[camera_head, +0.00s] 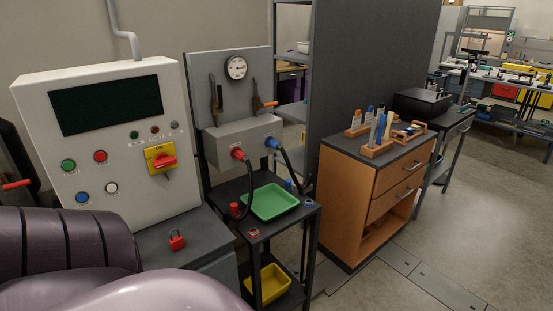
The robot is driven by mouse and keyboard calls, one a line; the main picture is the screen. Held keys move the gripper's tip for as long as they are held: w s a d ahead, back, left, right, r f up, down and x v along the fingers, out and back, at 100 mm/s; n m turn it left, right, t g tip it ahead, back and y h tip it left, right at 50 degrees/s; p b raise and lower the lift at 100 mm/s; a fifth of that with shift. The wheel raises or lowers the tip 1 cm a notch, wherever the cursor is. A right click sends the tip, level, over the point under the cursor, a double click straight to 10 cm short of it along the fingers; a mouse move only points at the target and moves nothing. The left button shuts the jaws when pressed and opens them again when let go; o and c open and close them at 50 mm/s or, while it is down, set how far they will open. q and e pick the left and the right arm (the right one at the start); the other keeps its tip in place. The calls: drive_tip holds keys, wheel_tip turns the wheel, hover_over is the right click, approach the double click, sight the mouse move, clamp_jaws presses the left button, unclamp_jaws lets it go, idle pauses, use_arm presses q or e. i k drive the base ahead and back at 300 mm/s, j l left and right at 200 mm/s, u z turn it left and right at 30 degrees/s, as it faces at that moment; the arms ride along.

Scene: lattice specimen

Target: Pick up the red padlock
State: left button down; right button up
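The red padlock (177,241) sits upright on the grey ledge (200,229) at the base of the control panel, in the lower left of the head view. Its shackle points up, and nothing touches it. My arm's large dark, ribbed and pale purple parts fill the lower left corner, in front of and left of the padlock. Neither gripper shows in this view.
The control panel (98,146) has buttons and a red rotary switch (164,160). To its right, a black stand (262,228) holds a green tray (276,201), with a yellow bin (268,282) below. A wooden drawer cabinet (352,187) stands right. Floor is clear at lower right.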

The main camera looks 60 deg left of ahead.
sight(177, 243)
drive_tip(key=u, duration=2.4)
